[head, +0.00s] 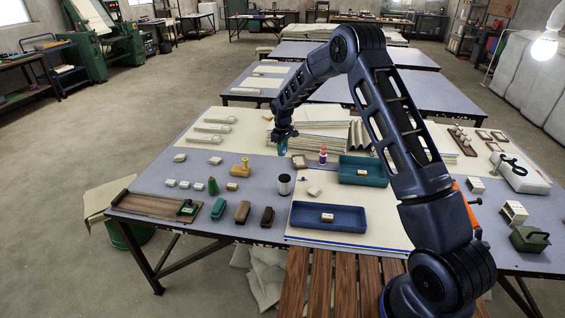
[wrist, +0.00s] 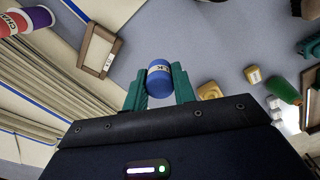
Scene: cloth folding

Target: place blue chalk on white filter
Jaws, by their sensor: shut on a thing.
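My gripper (wrist: 159,74) is shut on the blue chalk (wrist: 158,84), a short blue cylinder with a pale label, between its teal fingers in the wrist view. In the head view my gripper (head: 283,147) is above the table's middle, with the chalk hardly discernible. I cannot tell for sure which thing is the white filter. A wooden frame with a pale inside (wrist: 98,48) lies left of the chalk in the wrist view, apart from it. A small framed piece (head: 299,161) also shows just right of my gripper in the head view.
A red, white and purple cylinder (head: 322,156) stands near stacked pale sheets (head: 319,135). A teal tray (head: 378,171) and a blue tray (head: 348,217) are to the right. A yellow object (head: 241,167) and a green bottle (head: 213,186) stand left; a black-and-white cylinder (head: 285,184) stands in front.

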